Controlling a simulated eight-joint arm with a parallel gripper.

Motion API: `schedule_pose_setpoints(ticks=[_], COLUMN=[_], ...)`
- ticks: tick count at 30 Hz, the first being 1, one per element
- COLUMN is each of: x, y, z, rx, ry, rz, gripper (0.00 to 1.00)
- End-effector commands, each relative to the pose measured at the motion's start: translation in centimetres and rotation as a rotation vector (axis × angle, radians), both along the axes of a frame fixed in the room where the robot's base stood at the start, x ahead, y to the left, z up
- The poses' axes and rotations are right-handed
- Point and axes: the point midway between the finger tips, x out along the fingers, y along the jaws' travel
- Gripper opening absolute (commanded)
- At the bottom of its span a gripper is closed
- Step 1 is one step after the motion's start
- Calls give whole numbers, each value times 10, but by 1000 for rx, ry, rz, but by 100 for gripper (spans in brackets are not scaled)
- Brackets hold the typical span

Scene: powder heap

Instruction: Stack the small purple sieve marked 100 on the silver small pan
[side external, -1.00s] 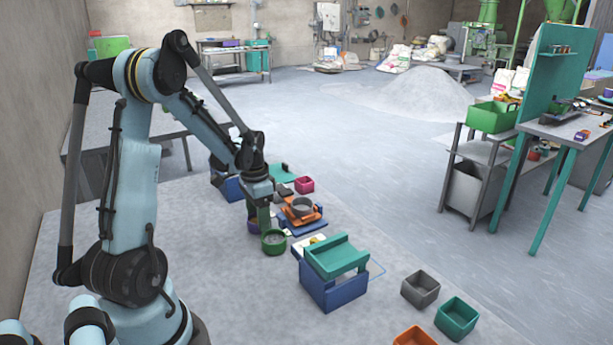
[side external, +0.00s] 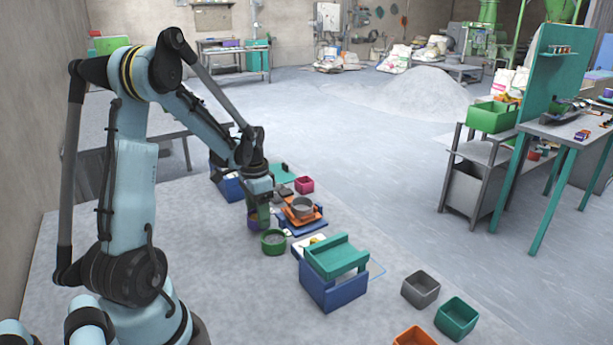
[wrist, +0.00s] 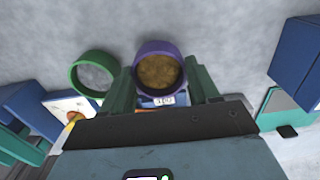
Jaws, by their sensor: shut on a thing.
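The small purple sieve (wrist: 139,55) is between the green fingers of my gripper (wrist: 160,84) in the wrist view, with brown powder inside it and a white label on its front that seems to read 100. My gripper is shut on it. In the side view my gripper (side external: 259,214) partly hides the purple sieve (side external: 252,223). The silver small pan (side external: 302,208) stands on an orange piece (side external: 289,214) to the right of my gripper, apart from the sieve. I cannot make out the pan in the wrist view.
A green round sieve (side external: 273,243) stands close in front of my gripper; it also shows in the wrist view (wrist: 78,84). A blue box with a teal top (side external: 337,256) stands to the right. A pink box (side external: 304,185) lies behind the pan.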

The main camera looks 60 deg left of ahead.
Motion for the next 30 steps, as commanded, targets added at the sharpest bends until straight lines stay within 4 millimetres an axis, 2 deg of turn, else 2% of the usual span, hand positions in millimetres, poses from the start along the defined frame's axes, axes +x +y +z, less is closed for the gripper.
schedule_pose_setpoints(ticks=[30], x=[0], y=[0], z=[36], rx=[0], ry=[0], rz=[0], gripper=[43])
